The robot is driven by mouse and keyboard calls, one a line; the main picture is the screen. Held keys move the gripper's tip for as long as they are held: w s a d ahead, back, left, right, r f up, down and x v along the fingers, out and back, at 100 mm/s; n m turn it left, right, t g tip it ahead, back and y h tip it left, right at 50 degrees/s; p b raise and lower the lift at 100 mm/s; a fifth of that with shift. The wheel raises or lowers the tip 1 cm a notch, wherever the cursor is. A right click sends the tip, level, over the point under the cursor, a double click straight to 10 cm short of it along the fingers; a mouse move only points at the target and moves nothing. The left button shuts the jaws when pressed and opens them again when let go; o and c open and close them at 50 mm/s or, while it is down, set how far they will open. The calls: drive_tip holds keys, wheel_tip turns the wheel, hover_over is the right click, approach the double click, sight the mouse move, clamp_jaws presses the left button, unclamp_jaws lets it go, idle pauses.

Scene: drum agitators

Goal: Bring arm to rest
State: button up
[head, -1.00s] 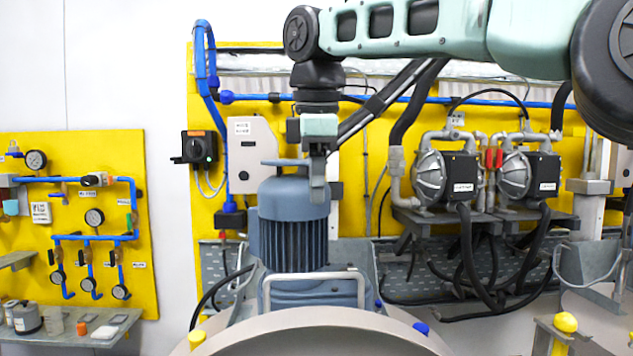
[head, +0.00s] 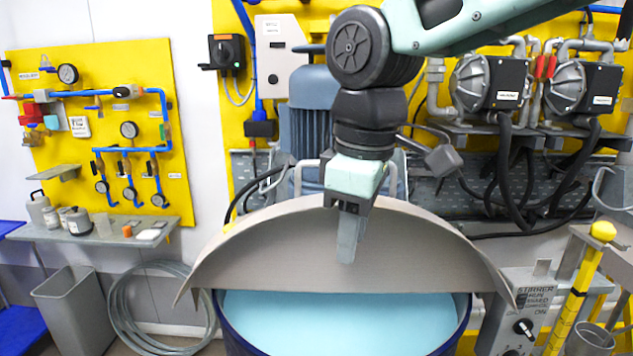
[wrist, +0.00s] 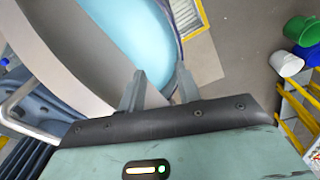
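My gripper (head: 347,250) points down in front of the raised grey half-lid (head: 270,245) of the drum in the head view. In the wrist view my gripper (wrist: 160,88) shows two fingers spread apart with nothing between them. Below the lid is the blue drum (head: 232,335), with light blue liquid (head: 335,315) inside. The blue-grey agitator motor (head: 311,110) stands behind the lid, partly hidden by my arm. Whether the fingers touch the lid I cannot tell; they look apart from it.
A grey control box (head: 522,310) and a yellow post (head: 575,290) stand right of the drum. Two pumps (head: 487,85) sit on the back wall. A shelf (head: 100,232) with small containers, a grey bin (head: 75,308) and a coiled hose (head: 160,310) are at left.

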drive_tip(key=s+d+f+m+b, duration=0.2)
drive_tip(key=s+d+f+m, duration=0.1)
drive_tip(key=s+f, duration=0.5)
drive_tip(key=s+d+f+m+b, duration=0.2)
drive_tip(key=s+d+f, duration=0.4)
drive_tip(key=f, duration=0.5)
drive_tip(key=shift+s+d+f+m+g, duration=0.3)
drive_tip(key=shift+s+m+g, duration=0.1)
drive_tip(key=shift+s, duration=0.45)
